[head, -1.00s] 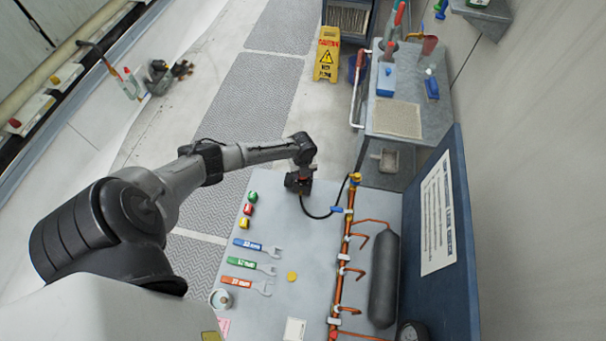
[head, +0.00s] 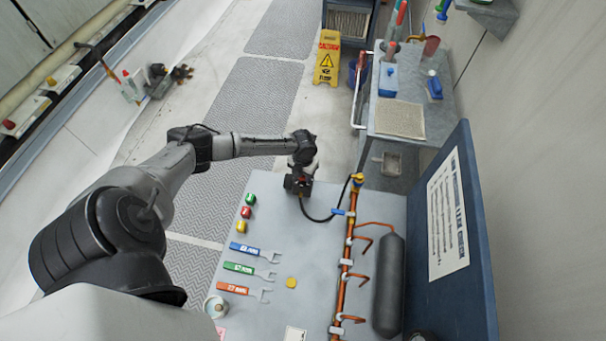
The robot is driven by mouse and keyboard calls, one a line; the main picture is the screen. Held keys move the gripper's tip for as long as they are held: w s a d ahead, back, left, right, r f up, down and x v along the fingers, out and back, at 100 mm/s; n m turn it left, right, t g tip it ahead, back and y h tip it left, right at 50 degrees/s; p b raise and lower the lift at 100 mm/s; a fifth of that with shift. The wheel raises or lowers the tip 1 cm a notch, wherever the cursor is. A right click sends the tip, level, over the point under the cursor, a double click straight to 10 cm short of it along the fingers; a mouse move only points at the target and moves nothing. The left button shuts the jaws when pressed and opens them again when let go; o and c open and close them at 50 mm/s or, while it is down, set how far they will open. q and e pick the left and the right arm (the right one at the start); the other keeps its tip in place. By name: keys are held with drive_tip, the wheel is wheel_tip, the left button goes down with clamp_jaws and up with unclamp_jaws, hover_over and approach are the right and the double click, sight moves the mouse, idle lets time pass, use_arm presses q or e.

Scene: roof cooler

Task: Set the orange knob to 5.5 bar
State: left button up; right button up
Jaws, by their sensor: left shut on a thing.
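My left gripper (head: 298,186) points down at the far end of the grey bench top (head: 325,235). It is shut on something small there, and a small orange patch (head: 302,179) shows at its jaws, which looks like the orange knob. The gripper hides most of it, and no scale or pressure reading can be made out. My right gripper is not in view.
Green, red and yellow caps (head: 246,212) and several wrenches (head: 252,269) lie left on the bench. A blue board (head: 466,230) walls the right side. A yellow caution sign (head: 327,60) stands behind.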

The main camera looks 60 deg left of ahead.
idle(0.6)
use_arm(q)
drive_tip(key=o, duration=0.9)
drive_tip(key=shift+r, duration=0.1)
drive_tip(key=shift+r, duration=6.8)
